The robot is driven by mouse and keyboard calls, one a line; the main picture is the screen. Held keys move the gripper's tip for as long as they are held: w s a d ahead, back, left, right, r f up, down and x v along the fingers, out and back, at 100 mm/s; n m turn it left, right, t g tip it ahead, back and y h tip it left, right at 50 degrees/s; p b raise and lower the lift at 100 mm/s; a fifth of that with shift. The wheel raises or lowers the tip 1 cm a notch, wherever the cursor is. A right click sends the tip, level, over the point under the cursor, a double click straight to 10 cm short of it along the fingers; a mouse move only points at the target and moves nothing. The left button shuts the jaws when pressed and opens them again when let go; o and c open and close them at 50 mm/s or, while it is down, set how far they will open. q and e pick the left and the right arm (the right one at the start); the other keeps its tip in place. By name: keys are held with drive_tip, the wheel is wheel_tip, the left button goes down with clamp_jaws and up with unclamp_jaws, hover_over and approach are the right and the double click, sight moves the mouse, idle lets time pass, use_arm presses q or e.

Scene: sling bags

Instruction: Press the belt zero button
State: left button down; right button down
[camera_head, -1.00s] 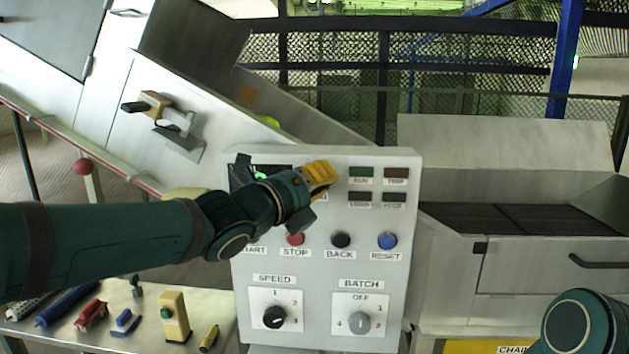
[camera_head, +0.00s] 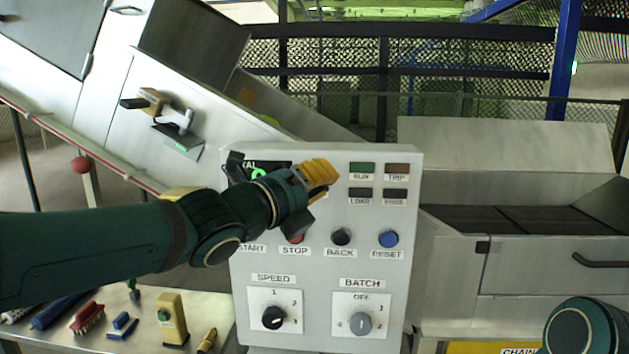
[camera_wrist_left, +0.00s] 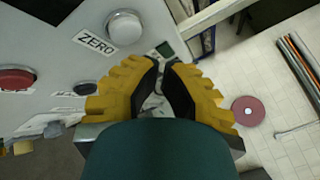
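The belt zero button (camera_wrist_left: 124,27) is a round pale grey button on the grey panel, beside a ZERO label (camera_wrist_left: 94,43) in the left wrist view. In the head view my left gripper hides that spot on the control panel (camera_head: 320,262). My left gripper (camera_head: 330,172) is in front of the panel's upper middle, right of the green-lit display (camera_head: 270,166). In the left wrist view its yellow fingers (camera_wrist_left: 161,64) look closed at the tips with nothing held, below and right of the zero button and apart from it in the picture. My right gripper is out of view.
A red STOP button (camera_head: 296,238), a dark BACK button (camera_head: 341,237) and a blue RESET button (camera_head: 388,239) sit lower on the panel, above the SPEED knob (camera_head: 273,317) and BATCH knob (camera_head: 360,322). A side table (camera_head: 140,340) holds tools and brushes.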

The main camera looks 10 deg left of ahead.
use_arm(q)
drive_tip(key=s+b, duration=0.2)
drive_tip(key=s, duration=0.2)
idle(0.7)
